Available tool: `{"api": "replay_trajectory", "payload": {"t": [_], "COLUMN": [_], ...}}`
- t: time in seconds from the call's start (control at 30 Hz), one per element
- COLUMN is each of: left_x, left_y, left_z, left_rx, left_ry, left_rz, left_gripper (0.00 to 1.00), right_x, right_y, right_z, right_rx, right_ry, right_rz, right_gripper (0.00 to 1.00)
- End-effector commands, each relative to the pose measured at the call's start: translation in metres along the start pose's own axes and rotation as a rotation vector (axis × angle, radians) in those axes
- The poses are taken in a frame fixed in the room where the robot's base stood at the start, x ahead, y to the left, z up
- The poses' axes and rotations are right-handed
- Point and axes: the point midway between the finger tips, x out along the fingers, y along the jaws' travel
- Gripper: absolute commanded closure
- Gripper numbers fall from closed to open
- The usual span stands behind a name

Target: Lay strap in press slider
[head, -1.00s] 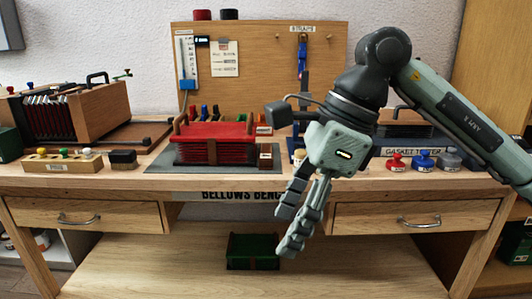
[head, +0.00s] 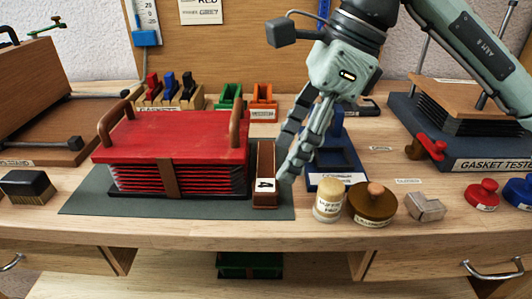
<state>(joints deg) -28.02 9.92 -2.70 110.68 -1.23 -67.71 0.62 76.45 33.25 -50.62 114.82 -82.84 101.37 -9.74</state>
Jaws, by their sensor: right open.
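My right gripper (head: 300,155) is open, with its fingers pointing down between the red bellows (head: 180,140) and the blue stand (head: 332,183). No strap is visible between the fingers. A narrow blue strip, possibly a strap, shows partly at the top edge on the board (head: 323,14). A brown band (head: 168,180) runs down the front of the bellows. The blue stand is partly hidden by the gripper, and I cannot tell which part is the press slider. My left gripper is not in view.
The bellows and brown block are on a dark mat (head: 90,203). A cream jar (head: 328,201), a brown round pot (head: 372,204) and a metal block (head: 425,207) stand at the front right. The gasket tester (head: 470,140) is at right. Green and orange holders (head: 263,100) stand behind.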

Motion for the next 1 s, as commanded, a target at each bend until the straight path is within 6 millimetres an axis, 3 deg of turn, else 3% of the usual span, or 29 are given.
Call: {"api": "replay_trajectory", "payload": {"t": [0.37, 0.6, 0.93, 1.0], "left_x": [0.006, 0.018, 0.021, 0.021], "left_y": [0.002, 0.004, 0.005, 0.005], "left_z": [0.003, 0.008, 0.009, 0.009], "left_rx": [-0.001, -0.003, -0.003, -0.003], "left_ry": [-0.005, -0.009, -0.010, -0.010], "left_rz": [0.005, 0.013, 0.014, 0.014], "left_gripper": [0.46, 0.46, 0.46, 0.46], "right_x": [0.036, 0.070, 0.078, 0.078], "right_y": [-0.002, -0.006, -0.006, -0.006], "right_z": [0.000, -0.001, -0.001, -0.001], "right_rx": [0.001, 0.000, 0.000, 0.000], "right_ry": [0.000, 0.001, 0.000, 0.000], "right_rz": [0.004, 0.003, 0.000, 0.000], "right_gripper": [0.41, 0.41, 0.41, 0.50]}}
